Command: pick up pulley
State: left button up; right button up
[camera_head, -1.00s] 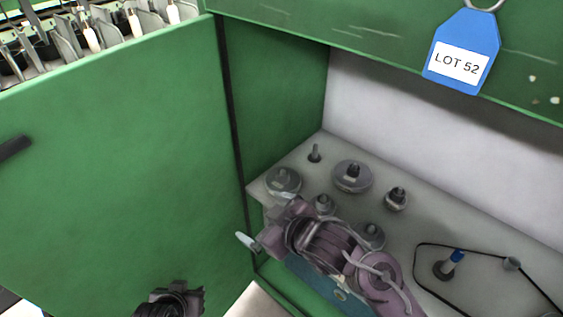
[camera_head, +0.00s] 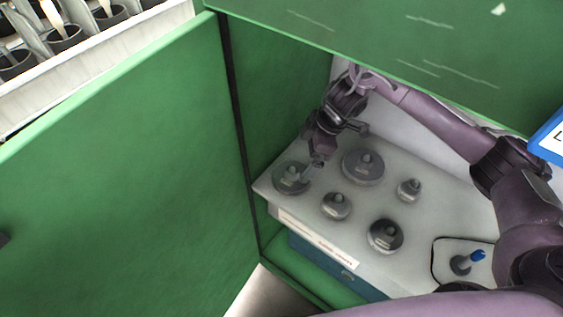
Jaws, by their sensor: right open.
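Several grey pulleys sit on pegs on a light shelf (camera_head: 300,210) inside the green cabinet. The leftmost pulley (camera_head: 289,181) is a wide disc near the shelf's left end. Another large pulley (camera_head: 363,174) is right of it, with a small pulley (camera_head: 409,192) farther right. Two more, a small one (camera_head: 336,208) and a larger dark one (camera_head: 385,238), are nearer the front edge. My right gripper (camera_head: 313,168) points down, open, at the right side of the leftmost pulley; contact cannot be told. My left gripper is not in view.
A black belt (camera_head: 433,262) and a blue-tipped peg (camera_head: 470,262) are at the shelf's right. The green door (camera_head: 120,180) stands open on the left. The cabinet's upper edge (camera_head: 400,45) overhangs my right arm. A rack of parts (camera_head: 90,50) is at top left.

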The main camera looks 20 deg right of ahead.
aim_at(292, 170)
jog(key=shift+a+f, duration=0.1)
jog(key=shift+f, duration=0.35)
jog(key=shift+s+a+f, duration=0.25)
jog(key=shift+s+f, duration=0.25)
jog(key=x, duration=0.5)
jog(key=shift+w+a+r, duration=0.15)
jog(key=shift+w+a, duration=0.05)
jog(key=shift+w, duration=0.2)
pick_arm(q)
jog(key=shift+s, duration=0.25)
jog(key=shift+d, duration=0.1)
pick_arm(e)
jog(key=c, duration=0.9)
jog(key=shift+c, duration=0.2)
jog(key=shift+r, duration=0.1)
